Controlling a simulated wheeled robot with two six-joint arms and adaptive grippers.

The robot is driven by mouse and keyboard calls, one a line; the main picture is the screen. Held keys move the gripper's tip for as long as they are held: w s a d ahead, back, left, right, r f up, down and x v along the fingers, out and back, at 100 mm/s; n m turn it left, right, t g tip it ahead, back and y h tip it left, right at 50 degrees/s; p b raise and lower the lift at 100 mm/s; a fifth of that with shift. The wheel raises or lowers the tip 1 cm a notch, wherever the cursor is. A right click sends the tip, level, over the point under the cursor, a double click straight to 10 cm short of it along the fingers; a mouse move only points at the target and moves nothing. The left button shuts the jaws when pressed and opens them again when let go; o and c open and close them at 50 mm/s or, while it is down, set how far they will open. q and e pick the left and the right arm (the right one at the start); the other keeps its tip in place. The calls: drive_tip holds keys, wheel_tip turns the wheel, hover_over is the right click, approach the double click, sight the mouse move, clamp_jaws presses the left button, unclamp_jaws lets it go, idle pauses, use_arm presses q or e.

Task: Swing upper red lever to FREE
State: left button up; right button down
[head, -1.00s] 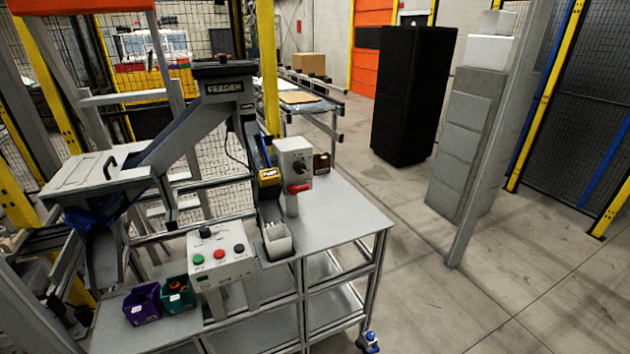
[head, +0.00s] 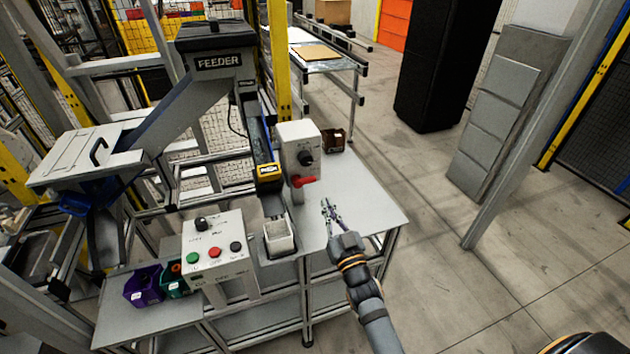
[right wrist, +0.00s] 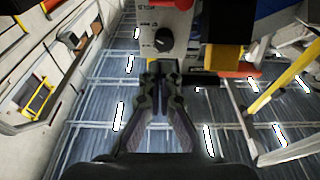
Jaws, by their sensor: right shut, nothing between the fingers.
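A red lever (head: 304,181) sticks out from the front of a pale grey control box (head: 298,140), below a black knob (head: 305,158). It points to the right in the head view. My right gripper (head: 329,212) is over the grey tabletop, to the right of and below the lever in the picture. It is shut, empty and apart from the lever. I cannot read the lever's markings. My left gripper is not in view.
A feeder (head: 218,62) with a chute stands left of the box. A button panel (head: 215,248) and a purple bin (head: 143,287) are at lower left. The tabletop (head: 365,212) right of the box is bare.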

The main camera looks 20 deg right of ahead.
sight(304, 181)
drive_tip(key=w, duration=0.4)
drive_tip(key=w+f, duration=0.1)
drive_tip(key=w, duration=0.2)
drive_tip(key=w+p, duration=0.1)
drive_tip(key=w, duration=0.3)
drive_tip(key=shift+w+a+f, duration=0.15)
drive_tip(key=shift+w+f, duration=0.1)
drive_tip(key=shift+w, duration=0.1)
